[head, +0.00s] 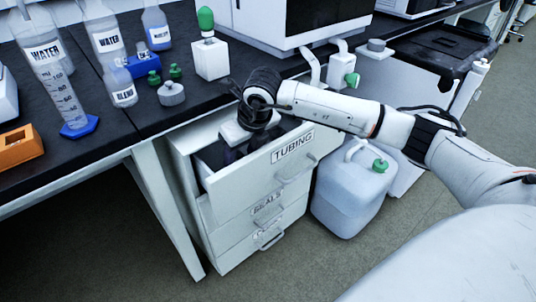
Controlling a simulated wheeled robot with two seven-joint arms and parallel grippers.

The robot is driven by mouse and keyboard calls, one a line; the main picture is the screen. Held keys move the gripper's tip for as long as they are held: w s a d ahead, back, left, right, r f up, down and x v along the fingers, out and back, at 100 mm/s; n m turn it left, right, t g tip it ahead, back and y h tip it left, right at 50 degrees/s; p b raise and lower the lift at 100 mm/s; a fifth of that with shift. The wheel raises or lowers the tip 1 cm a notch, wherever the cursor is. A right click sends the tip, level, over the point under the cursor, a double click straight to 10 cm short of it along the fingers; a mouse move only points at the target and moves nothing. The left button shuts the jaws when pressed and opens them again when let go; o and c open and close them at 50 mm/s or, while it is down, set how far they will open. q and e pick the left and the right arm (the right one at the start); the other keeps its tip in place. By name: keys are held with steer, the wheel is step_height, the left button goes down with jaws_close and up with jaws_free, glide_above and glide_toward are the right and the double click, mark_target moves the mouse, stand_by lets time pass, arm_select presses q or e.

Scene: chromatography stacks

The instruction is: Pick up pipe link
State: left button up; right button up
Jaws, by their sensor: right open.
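My right arm comes in from the right, and its right gripper (229,154) points down into the open top drawer (275,168) labelled TUBING. The fingers are dark and partly hidden by the hand and the drawer front; the gripper is open. The drawer's inside is in shadow. I cannot make out a pipe link for certain; dark shapes beside the fingers are too unclear to name. My left gripper is not in view.
Drawers labelled SEALS (266,208) and another below are shut. A white jug (345,195) with a green cap stands on the floor right of the drawers. Water bottles (103,38), a graduated cylinder (62,88) and an orange block (20,147) stand on the black bench.

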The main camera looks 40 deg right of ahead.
jaws_close()
steer(key=shift+r, duration=0.1)
